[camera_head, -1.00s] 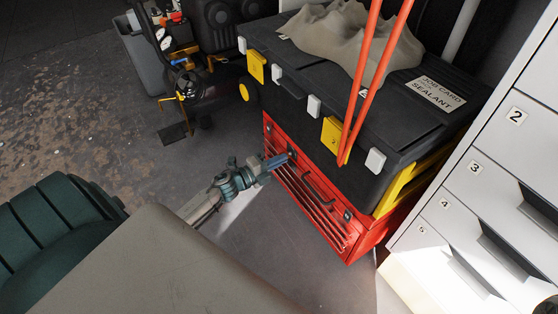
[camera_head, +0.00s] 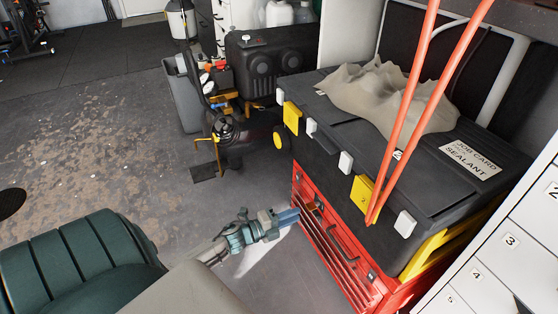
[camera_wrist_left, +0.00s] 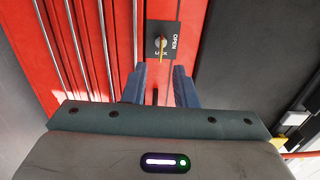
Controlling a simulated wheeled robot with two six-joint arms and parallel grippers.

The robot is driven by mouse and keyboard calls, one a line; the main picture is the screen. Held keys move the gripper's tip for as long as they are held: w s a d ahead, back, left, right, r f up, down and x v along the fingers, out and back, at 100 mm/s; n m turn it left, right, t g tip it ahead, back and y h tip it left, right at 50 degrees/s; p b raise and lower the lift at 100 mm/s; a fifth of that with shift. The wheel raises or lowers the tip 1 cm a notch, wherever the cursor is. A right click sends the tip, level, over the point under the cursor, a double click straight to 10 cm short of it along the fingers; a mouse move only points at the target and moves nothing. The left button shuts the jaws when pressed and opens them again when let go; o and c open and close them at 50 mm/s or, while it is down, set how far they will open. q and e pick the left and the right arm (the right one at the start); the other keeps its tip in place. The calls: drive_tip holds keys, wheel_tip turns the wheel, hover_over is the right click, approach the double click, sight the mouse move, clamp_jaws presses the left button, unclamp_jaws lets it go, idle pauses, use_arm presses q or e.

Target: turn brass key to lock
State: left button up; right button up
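The brass key (camera_wrist_left: 161,48) stands in a round lock on a dark plate (camera_wrist_left: 174,33) marked OPEN and LOCK, on the red chest. It shows as a thin gold line reaching down across the LOCK lettering. The red chest (camera_head: 335,252) is low in the head view, where the key is hidden or too small to tell. My left gripper (camera_head: 294,216) is at the chest's front. In the left wrist view its two blue fingers (camera_wrist_left: 160,72) are open and apart, with the key just beyond the gap between their tips. My right gripper is not in view.
A black case (camera_head: 325,104) with yellow and white latches sits on the red chest, with a crumpled cloth (camera_head: 385,92) on top. Two orange-red poles (camera_head: 408,110) pass in front of it. White numbered drawers (camera_head: 505,255) stand at right. The floor left of the chest is open.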

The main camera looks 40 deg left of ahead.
use_arm(q)
drive_tip(key=p+v, duration=0.1)
drive_tip(key=v, duration=0.4)
drive_tip(key=shift+s+a, duration=0.15)
drive_tip(key=shift+s, duration=0.2)
